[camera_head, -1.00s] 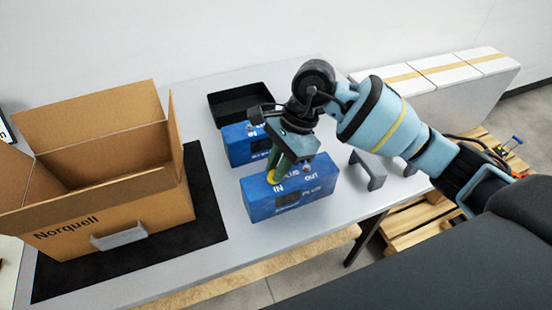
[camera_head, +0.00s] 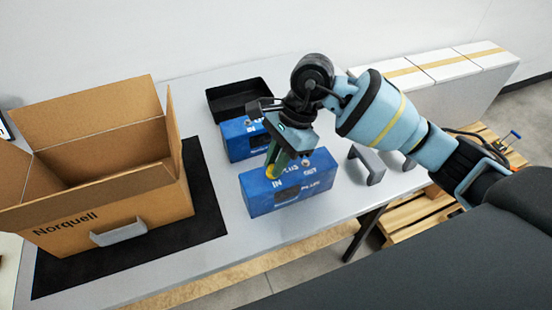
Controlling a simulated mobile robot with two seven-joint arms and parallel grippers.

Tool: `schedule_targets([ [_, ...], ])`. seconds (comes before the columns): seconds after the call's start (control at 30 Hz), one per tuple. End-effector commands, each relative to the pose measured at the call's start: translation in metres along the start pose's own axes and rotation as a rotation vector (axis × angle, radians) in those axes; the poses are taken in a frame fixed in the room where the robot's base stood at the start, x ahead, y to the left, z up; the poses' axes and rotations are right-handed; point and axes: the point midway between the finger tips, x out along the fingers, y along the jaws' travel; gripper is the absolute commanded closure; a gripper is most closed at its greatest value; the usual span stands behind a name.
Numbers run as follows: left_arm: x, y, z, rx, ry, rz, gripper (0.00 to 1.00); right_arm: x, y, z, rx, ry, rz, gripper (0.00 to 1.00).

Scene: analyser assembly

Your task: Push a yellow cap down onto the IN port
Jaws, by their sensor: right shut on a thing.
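The near blue analyser box (camera_head: 302,196) stands on the grey table with the words IN and OUT on its top. My right gripper (camera_head: 275,172) points down over the IN end of this box. It is shut on a small yellow cap (camera_head: 271,173), which shows at the fingertips just above the IN lettering. The fingers hide most of the cap and the IN port, so I cannot tell whether the cap touches the port. A second blue box (camera_head: 236,142) stands behind. My left gripper is not in view.
An open cardboard box (camera_head: 110,208) marked Norquell stands on a black mat (camera_head: 210,222) at the left. A black tray (camera_head: 222,101) lies at the back. A grey bracket (camera_head: 372,163) stands to the right. The table's front edge is clear.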

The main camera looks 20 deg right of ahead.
Motion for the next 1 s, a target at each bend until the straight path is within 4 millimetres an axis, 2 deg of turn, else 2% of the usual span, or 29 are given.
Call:
schedule_targets([
  [0.93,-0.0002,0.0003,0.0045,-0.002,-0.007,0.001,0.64,0.0061,0.0001,-0.0025,0.0,0.0,0.001,1.0],
  [0.97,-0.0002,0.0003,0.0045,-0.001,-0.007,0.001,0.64,0.0061,0.0001,-0.0024,0.0,0.0,0.001,0.82],
  [1.0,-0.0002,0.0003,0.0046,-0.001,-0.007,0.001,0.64,0.0062,0.0001,-0.0024,0.0,0.0,0.001,0.77],
])
